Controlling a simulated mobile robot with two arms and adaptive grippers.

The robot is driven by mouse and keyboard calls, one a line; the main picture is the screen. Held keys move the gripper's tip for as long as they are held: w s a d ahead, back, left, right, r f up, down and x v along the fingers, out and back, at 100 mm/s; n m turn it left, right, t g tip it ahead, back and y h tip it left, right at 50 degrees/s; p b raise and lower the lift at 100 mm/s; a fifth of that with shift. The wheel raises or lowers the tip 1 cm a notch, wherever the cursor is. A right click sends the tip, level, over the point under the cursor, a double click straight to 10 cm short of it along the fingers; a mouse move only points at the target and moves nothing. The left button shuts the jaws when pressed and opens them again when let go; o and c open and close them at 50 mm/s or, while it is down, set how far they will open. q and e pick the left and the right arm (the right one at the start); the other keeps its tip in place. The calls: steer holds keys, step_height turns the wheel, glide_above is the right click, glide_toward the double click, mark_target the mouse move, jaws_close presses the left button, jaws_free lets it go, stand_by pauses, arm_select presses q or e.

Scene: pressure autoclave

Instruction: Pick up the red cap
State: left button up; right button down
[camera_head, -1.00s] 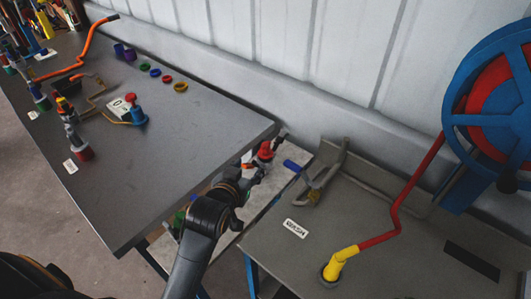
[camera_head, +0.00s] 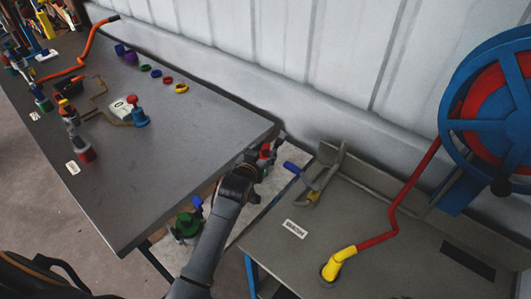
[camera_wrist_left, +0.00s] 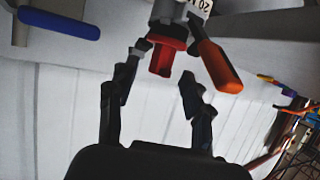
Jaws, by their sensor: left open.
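The red cap (camera_head: 265,152) shows small at the wall end of the gap between the two tables, partly hidden by my left gripper (camera_head: 259,162). In the left wrist view, the red cap (camera_wrist_left: 163,58) sits on a grey metal body, with an orange handle (camera_wrist_left: 220,68) beside it. My left gripper (camera_wrist_left: 167,68) is open, its two fingers spread on either side of the cap's lower end. I cannot tell whether either finger touches it. My right gripper is not in view.
The dark table (camera_head: 190,140) holds fittings and several coloured rings. A green fitting (camera_head: 187,225) sits lower in the gap. The corrugated wall is behind.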

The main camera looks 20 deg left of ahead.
arm_select(q)
steer(key=shift+x, duration=1.15)
steer(key=shift+c, duration=0.4)
jaws_close()
steer(key=shift+r, duration=0.1)
